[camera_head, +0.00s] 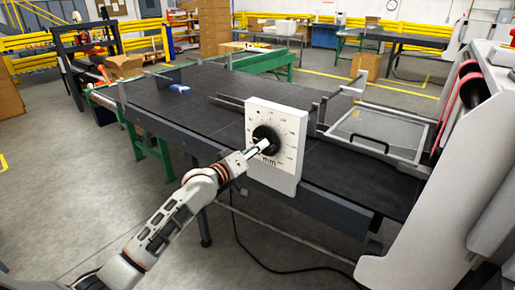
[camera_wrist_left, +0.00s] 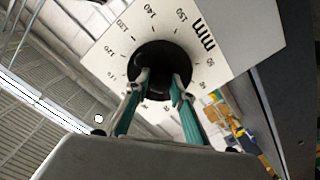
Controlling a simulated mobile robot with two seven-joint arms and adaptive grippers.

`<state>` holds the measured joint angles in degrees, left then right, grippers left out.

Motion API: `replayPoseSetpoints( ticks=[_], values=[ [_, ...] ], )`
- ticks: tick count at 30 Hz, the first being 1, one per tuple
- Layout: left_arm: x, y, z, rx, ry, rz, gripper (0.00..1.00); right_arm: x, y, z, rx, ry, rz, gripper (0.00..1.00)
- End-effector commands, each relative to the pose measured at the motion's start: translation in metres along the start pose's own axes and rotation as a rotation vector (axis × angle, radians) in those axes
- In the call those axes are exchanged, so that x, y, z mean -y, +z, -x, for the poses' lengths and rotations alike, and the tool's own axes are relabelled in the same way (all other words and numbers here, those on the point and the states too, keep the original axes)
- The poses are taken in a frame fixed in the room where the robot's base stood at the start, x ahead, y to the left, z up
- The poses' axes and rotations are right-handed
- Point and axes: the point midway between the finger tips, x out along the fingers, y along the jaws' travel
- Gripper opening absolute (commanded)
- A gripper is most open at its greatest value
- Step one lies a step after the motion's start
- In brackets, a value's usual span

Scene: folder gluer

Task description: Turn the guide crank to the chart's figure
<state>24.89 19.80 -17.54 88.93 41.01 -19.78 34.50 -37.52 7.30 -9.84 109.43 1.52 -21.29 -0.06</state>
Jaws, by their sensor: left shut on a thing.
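The guide crank is a round black knob (camera_head: 265,132) on a white dial plate (camera_head: 287,172) marked in mm, at the near edge of the dark table. In the left wrist view the knob (camera_wrist_left: 158,52) sits in the middle of the dial plate (camera_wrist_left: 228,42), ringed by figures such as 140 and 150. My left gripper (camera_head: 263,146) reaches the knob from the front. Its two fingers (camera_wrist_left: 160,88) are shut on the knob's handle part, one on each side. The knob's pointer and exact setting cannot be made out. My right gripper is out of view. I cannot identify the chart.
The dark table (camera_head: 205,105) carries metal guide rails and a small blue item (camera_head: 180,88). A clear framed cover with a black handle (camera_head: 371,143) lies right of the dial. A white machine housing (camera_head: 445,190) stands at right. A cable lies on the floor.

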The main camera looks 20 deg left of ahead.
Motion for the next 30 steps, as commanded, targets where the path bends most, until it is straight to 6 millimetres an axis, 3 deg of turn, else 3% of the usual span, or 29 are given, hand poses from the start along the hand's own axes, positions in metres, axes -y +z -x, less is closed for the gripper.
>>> replayPoseSetpoints(
  ticks=[8,9,11,23,30],
  values=[
    [0.001,0.001,0.000,0.002,-0.001,0.000,0.02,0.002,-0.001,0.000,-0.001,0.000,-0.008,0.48],
    [0.001,0.001,0.000,0.002,-0.001,0.000,0.28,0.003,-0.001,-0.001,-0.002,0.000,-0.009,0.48],
    [0.001,0.001,0.000,0.002,-0.001,0.000,0.40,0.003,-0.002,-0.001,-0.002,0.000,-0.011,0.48],
    [0.000,0.001,0.003,0.001,0.000,-0.001,0.40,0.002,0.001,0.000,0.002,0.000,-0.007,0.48],
    [0.001,0.002,0.038,0.002,-0.001,-0.002,0.40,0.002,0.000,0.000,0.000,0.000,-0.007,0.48]
  ],
)
